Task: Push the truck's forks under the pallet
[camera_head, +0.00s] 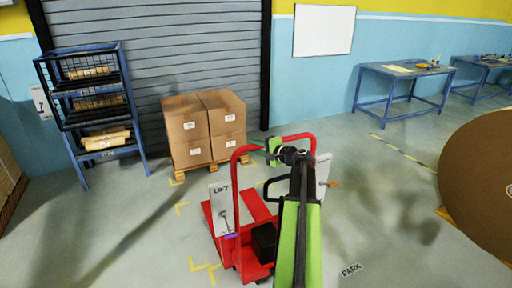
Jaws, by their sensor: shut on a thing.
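The red pallet truck (232,258) stands in the middle of the view, with a tall red handle frame (237,185) on it. Its forks (257,205) point away from me, towards the pallet. The wooden pallet (188,173) is on the floor by the grey shutter and bears stacked cardboard boxes (187,128). Bare floor shows between the fork tips and the pallet. My gripper (274,150) is at the top bar of the handle and shut on it; my arm hides part of the truck's right side.
A blue rack (95,100) stands at the left of the pallet. A large brown roll (480,180) is at the right edge. Blue tables (400,72) stand along the back wall. Yellow corner marks (182,208) and a PARK label (351,269) are on the floor.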

